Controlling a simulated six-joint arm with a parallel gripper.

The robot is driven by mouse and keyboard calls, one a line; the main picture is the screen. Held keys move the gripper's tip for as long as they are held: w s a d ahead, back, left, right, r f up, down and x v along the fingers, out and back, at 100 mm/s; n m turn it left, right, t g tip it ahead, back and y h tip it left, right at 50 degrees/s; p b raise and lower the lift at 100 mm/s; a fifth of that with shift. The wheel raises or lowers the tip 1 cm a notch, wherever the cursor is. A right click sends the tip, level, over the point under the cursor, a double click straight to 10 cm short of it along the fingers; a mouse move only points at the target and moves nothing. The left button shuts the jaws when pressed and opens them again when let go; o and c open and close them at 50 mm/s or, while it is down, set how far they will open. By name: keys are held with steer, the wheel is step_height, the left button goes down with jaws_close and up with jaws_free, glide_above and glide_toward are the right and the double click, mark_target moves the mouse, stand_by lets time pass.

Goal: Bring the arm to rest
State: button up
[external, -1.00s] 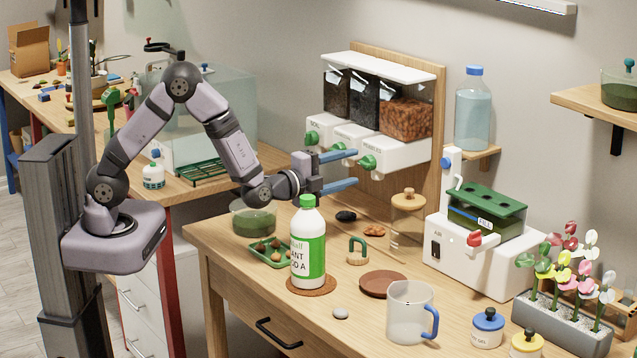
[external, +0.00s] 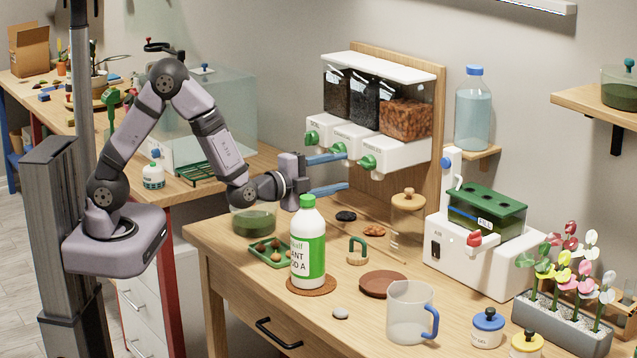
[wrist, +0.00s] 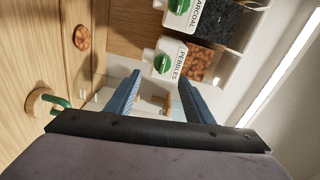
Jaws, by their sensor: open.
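My gripper (external: 330,173) is open and empty. It is raised above the back left of the wooden bench (external: 225,238), in front of the dispenser. Its two blue fingers point right, apart from each other, and they also show in the wrist view (wrist: 158,95) with nothing between them. The arm is bent at its elbow and reaches out from its base on the column at the left.
The dispenser (external: 345,139) with green knobs hangs close behind my fingers. A green-labelled bottle (external: 308,245) stands on a round mat in front of my gripper. A glass jar with a wooden knob (external: 408,213), a clear mug (external: 405,312) and a brown saucer (external: 382,284) stand further right.

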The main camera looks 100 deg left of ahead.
steer(key=s+d+n+g+h+p, duration=0.1)
steer(key=s+d+n+g+h, duration=0.1)
steer(key=s+d+n+h, duration=0.65)
steer(key=s+d+f+g+h, duration=0.1)
steer(key=s+d+f+g, duration=0.4)
steer(key=s, duration=0.4)
steer(key=s+d+f+g+h, duration=0.2)
steer(key=s+d+f+g, duration=0.3)
steer(key=s, duration=0.5)
steer(key=d+f, duration=0.2)
steer(key=d, duration=0.1)
steer(key=shift+d+f+g, duration=0.15)
steer(key=shift+d+g, duration=0.1)
steer(key=shift+g, duration=0.15)
steer(key=shift+h, duration=0.25)
stand_by(1.2)
